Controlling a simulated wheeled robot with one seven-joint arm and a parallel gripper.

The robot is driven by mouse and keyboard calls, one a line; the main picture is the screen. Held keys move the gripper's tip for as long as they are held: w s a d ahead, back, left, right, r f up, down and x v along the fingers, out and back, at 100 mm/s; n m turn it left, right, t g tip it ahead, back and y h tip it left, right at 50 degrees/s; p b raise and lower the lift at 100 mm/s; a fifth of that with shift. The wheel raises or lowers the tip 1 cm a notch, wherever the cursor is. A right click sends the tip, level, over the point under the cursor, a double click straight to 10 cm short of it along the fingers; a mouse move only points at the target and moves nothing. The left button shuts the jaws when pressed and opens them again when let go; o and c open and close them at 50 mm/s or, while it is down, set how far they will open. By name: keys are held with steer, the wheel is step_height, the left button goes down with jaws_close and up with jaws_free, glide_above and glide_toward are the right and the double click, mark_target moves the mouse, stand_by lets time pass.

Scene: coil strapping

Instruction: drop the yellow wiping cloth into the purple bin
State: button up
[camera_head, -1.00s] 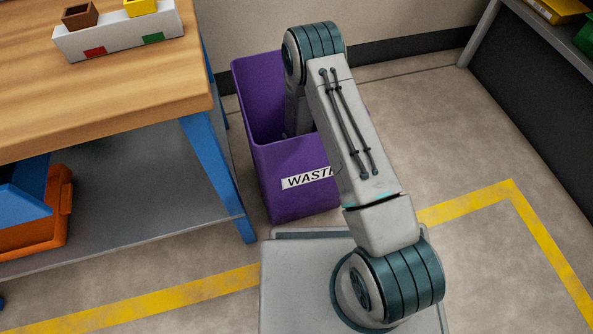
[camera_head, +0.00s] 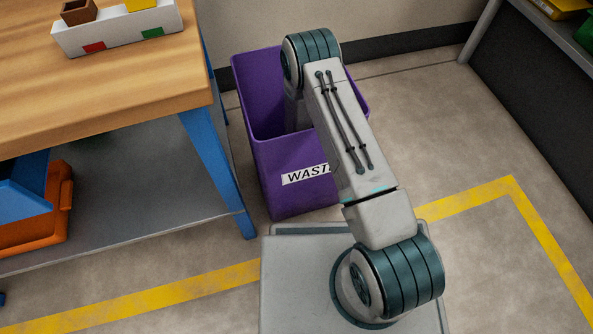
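The purple bin (camera_head: 290,165) stands upright on the floor beside the workbench, with a white label reading "WAST…" on its front, partly covered by my arm. My arm reaches over the bin, and its far links go down behind the elbow towards the bin's opening. My gripper is hidden behind my own arm, so I cannot see whether it is open or shut. The yellow wiping cloth does not show; I cannot tell whether it is in my gripper or inside the bin.
A wooden workbench (camera_head: 110,90) with blue legs stands at the left, holding a white block holder (camera_head: 117,32). An orange bin (camera_head: 45,232) sits on its lower shelf. A dark shelf unit (camera_head: 540,100) is at the right. Yellow tape (camera_head: 470,200) marks the floor.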

steer(key=shift+f, duration=0.3)
steer(key=o, duration=1.4)
steer(key=shift+r, duration=0.1)
step_height(320, 180, up, 14)
steer(key=p, duration=0.6)
steer(key=shift+s+f, duration=0.15)
steer(key=shift+f, duration=0.05)
